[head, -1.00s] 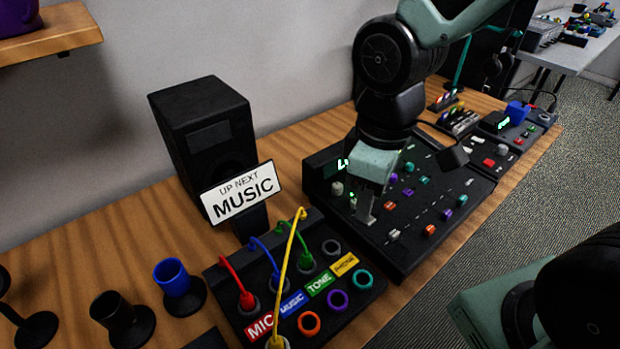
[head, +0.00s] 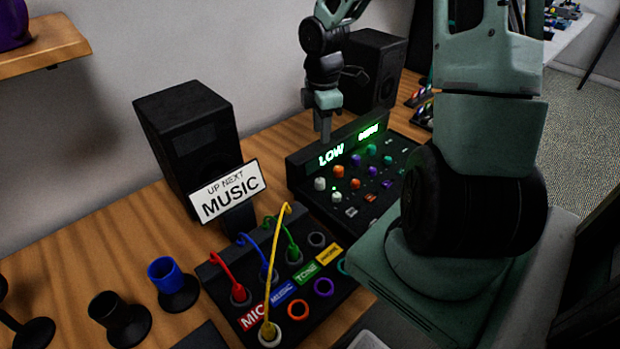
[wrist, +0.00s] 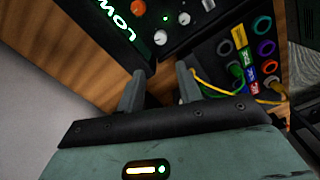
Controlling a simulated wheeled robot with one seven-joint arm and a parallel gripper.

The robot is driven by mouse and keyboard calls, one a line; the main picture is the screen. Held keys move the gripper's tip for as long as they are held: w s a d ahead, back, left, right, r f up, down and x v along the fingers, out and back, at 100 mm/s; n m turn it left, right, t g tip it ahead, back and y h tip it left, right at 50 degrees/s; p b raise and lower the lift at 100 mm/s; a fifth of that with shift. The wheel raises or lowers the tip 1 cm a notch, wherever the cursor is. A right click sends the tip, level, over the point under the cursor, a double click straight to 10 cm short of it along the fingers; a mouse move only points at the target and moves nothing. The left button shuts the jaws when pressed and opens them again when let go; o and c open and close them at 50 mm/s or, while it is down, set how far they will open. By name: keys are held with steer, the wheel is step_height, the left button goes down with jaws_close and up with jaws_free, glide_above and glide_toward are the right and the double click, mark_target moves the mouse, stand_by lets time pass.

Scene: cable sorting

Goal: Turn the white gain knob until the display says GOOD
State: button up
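The mixing console (head: 296,173) has a lit green display (head: 331,155) that reads LOW; it also shows upside down in the wrist view (wrist: 118,18). The white knob (head: 320,184) stands at the console's near left corner, below that display. In the wrist view this white knob (wrist: 160,38) lies beyond the fingertips, a little apart from them. My gripper (head: 324,138) hangs above and behind the display, clear of the knob. In the wrist view my gripper (wrist: 158,78) has its two fingers apart with nothing between them.
A second, smaller white knob (head: 337,196) and an orange knob (head: 339,171) sit close to the white one. The patch box (head: 223,289) with several cables is to the left front. Black speakers (head: 190,135) and the UP NEXT MUSIC sign (head: 229,193) stand behind.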

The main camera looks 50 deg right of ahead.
mark_target(320, 180)
step_height(320, 180, down, 16)
steer(key=b, duration=0.3)
steer(key=shift+f, duration=0.2)
